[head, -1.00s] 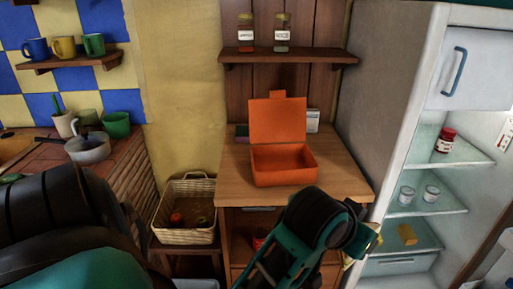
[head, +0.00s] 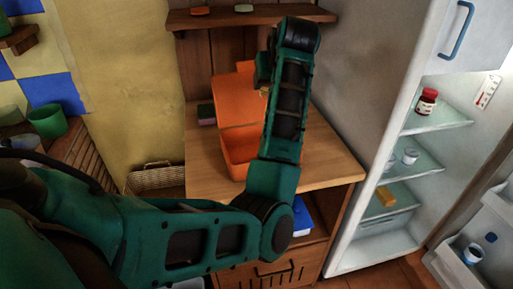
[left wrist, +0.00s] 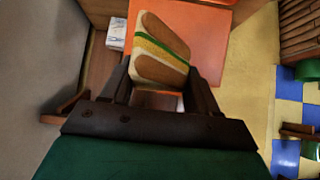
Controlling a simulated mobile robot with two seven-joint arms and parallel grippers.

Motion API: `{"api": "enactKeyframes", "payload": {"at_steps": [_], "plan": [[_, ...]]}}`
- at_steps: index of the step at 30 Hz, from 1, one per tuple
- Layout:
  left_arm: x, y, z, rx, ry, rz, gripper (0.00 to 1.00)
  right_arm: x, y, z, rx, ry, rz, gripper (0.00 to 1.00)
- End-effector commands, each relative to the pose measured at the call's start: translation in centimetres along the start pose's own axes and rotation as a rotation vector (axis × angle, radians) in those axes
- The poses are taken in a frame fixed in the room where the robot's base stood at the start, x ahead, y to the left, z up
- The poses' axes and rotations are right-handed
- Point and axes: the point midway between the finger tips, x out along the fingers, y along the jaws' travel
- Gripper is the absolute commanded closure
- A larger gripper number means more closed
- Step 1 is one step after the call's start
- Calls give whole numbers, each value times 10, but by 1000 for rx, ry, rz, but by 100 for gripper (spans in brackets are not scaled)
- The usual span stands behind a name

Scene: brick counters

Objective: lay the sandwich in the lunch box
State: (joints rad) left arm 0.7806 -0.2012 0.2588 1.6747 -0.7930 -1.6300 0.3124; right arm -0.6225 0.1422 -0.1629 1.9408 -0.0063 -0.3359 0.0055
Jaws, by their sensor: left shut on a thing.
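The orange lunch box (head: 233,168) stands open on the wooden cabinet top, its lid (head: 235,98) raised at the back. My arm covers its right part. My left gripper (head: 264,78) is above the box, near the raised lid. In the left wrist view my left gripper (left wrist: 160,80) is shut on the sandwich (left wrist: 162,48), which has brown bread and a green and yellow filling. In the head view only a small yellowish bit of the sandwich (head: 264,91) shows beside my arm. The orange lid also shows behind it in the wrist view (left wrist: 210,45). My right gripper is not in view.
A wooden shelf (head: 235,17) hangs above the box. The cabinet top (head: 325,165) is bare right of the box. A basket (head: 155,180) is at the left.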

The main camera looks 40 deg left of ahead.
Motion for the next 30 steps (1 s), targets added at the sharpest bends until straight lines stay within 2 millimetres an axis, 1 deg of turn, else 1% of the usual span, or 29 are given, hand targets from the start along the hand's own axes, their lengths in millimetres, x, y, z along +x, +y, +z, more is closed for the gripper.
{"api": "enactKeyframes", "payload": {"at_steps": [2, 5, 8, 18, 21, 24, 30], "plan": [[-1, 2, -5, -13, -3, -10, 47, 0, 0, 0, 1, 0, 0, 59], [4, 2, -1, -18, -6, -19, 47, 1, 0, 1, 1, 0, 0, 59], [19, 1, 14, -17, -9, -23, 47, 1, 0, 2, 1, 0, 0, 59], [82, 1, 78, -15, -8, -20, 47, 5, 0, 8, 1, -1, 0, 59], [97, 2, 92, -16, -6, -19, 47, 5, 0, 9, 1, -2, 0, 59], [106, 2, 101, -17, -5, -18, 47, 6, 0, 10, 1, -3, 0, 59], [115, 2, 110, -18, -5, -18, 47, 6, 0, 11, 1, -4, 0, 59]]}}
